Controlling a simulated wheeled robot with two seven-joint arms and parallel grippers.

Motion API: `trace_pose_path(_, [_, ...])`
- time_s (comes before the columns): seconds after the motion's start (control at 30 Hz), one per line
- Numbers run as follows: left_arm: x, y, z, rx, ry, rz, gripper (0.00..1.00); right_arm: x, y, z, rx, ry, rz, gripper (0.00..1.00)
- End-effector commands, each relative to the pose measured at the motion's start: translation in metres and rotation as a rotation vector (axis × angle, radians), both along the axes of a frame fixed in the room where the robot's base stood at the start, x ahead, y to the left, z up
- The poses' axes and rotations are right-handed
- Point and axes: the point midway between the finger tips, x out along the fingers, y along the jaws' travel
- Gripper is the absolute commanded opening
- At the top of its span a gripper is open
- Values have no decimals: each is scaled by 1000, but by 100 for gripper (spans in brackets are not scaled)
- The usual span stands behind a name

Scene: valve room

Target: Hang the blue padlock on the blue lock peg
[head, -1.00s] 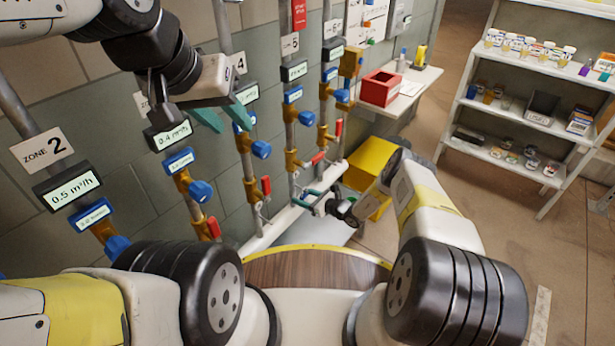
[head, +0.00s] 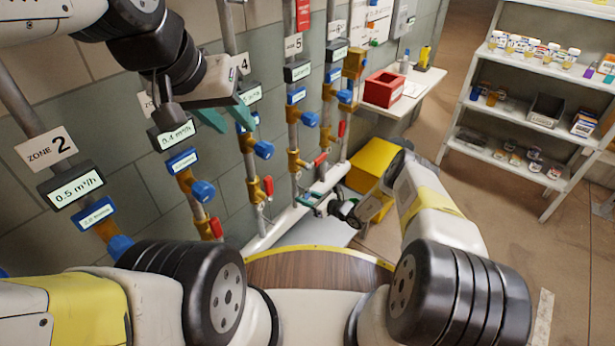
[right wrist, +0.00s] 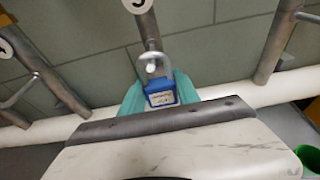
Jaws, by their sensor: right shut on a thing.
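In the right wrist view, the blue padlock (right wrist: 160,93) sits upright between the teal fingers of my right gripper (right wrist: 160,92), which is shut on its body. Its grey shackle (right wrist: 153,60) points up in front of a pipe. A pale round peg tip (right wrist: 151,69) shows within the shackle's outline; I cannot tell whether the shackle is around it, nor see any blue on it. In the head view, my right gripper (head: 313,203) is low by the pipes and the padlock is too small to make out. My left gripper (head: 227,118) is open and empty before the pipes.
Vertical pipes with blue and red valve handles line the wall. A white horizontal pipe (head: 290,215) runs along their feet. A yellow box (head: 373,165) stands behind my right wrist. A red bin (head: 384,89) is on the side table; a shelf (head: 530,115) stands at right.

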Motion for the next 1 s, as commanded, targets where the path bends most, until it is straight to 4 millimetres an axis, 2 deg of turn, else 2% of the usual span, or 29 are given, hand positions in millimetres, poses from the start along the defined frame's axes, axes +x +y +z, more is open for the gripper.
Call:
trace_pose_path(0.57, [0,0,0,0,0,0,36,0,0,13,2,-1,0,0])
trace_pose_path(1.0, [0,0,0,0,0,0,36,0,0,13,1,-1,0,0])
